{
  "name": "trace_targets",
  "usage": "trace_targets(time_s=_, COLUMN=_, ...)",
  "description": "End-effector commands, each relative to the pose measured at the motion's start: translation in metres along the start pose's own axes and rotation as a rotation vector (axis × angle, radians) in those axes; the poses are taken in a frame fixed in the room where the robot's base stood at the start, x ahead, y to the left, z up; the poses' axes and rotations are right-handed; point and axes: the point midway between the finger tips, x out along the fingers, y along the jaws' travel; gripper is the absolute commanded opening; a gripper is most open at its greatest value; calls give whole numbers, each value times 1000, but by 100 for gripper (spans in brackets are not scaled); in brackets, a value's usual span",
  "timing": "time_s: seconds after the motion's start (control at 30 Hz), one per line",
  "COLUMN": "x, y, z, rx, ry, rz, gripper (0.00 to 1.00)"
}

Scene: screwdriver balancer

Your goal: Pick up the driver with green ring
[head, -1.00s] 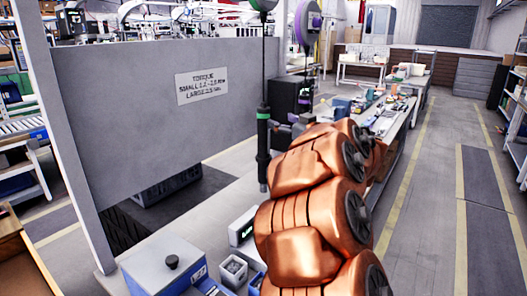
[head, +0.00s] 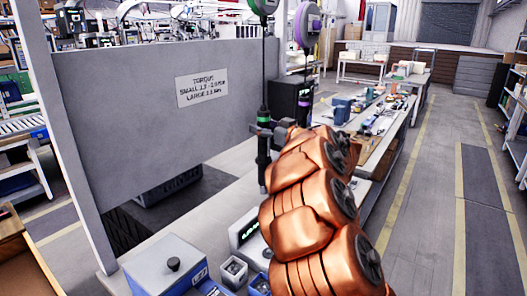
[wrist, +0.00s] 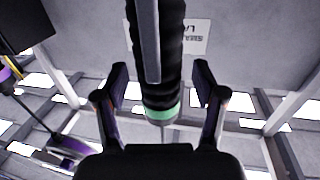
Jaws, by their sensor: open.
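The driver with the green ring (head: 263,148) hangs upright on a cable from a green-marked balancer (head: 264,6) in the head view. In the wrist view its dark body (wrist: 160,75) and green ring (wrist: 160,113) show between the two fingers. My gripper (head: 272,130) is at the driver's upper part, just below the green ring, in the head view. In the wrist view my gripper (wrist: 160,82) is open, with a finger on each side of the driver and a visible gap on both sides.
A purple balancer (head: 307,22) hangs to the right, with a purple-ringed driver (head: 304,100) below it. A grey panel with a torque sign (head: 202,88) stands behind on the left. The bench below holds a digital display (head: 245,231) and a blue-grey box (head: 165,264).

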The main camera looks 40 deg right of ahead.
Motion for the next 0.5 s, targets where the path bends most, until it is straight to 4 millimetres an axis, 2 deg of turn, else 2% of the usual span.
trace_targets(time_s=0.27, x=4, y=0, z=0, rx=-1, ry=1, rz=1, gripper=70)
trace_targets(time_s=0.5, x=4, y=0, z=0, rx=-1, ry=1, rz=1, gripper=47)
